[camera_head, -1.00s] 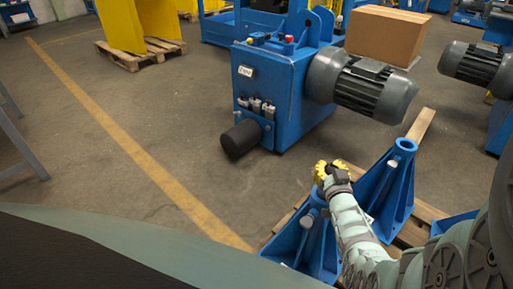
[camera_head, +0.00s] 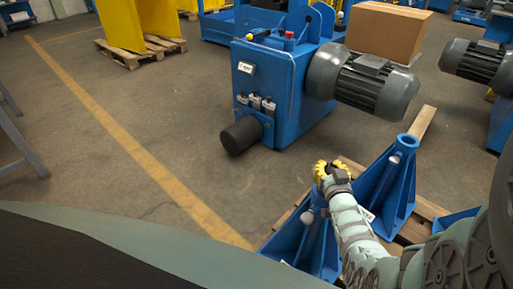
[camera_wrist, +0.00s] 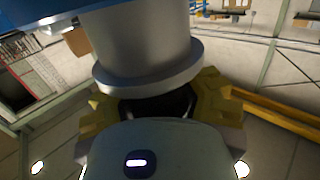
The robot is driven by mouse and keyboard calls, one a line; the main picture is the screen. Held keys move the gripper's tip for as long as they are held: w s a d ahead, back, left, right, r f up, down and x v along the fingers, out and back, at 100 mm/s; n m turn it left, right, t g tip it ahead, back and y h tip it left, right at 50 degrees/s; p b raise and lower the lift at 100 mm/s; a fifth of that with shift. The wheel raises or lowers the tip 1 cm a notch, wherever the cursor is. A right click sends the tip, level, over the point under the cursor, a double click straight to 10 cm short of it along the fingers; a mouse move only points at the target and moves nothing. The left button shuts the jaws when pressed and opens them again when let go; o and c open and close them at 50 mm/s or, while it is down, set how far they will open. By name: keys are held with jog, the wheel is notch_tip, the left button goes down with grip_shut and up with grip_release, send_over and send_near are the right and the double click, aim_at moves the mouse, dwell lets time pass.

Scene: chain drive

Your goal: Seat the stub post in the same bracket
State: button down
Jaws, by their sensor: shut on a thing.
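A grey flanged cylinder, seemingly the stub post (camera_wrist: 148,52), fills the upper middle of the wrist view. My gripper (camera_head: 331,172) has yellow jaws, shut around the post beside its flange. In the head view the jaws are by the top of the near blue bracket (camera_head: 318,245), and the post cannot be made out there. A blue surface (camera_wrist: 35,15) shows beside the post at the upper left of the wrist view. I cannot tell whether the post touches it or sits in a bracket.
A second blue bracket (camera_head: 391,180) stands just right of my gripper on a wooden pallet (camera_head: 432,209). A blue machine (camera_head: 283,90) with a grey motor (camera_head: 362,83) stands behind. A cardboard box (camera_head: 386,31) is farther back. The floor at left is open.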

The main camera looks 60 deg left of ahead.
jog(key=shift+w+f+b, duration=0.1)
jog(key=shift+f+b, duration=0.95)
jog(key=shift+b, duration=0.05)
jog(key=c, duration=0.9)
grip_release()
jog(key=shift+a, duration=0.1)
jog(key=shift+o, duration=0.8)
jog(key=shift+f, duration=0.1)
jog(key=shift+f, duration=0.1)
jog(key=v, duration=1.2)
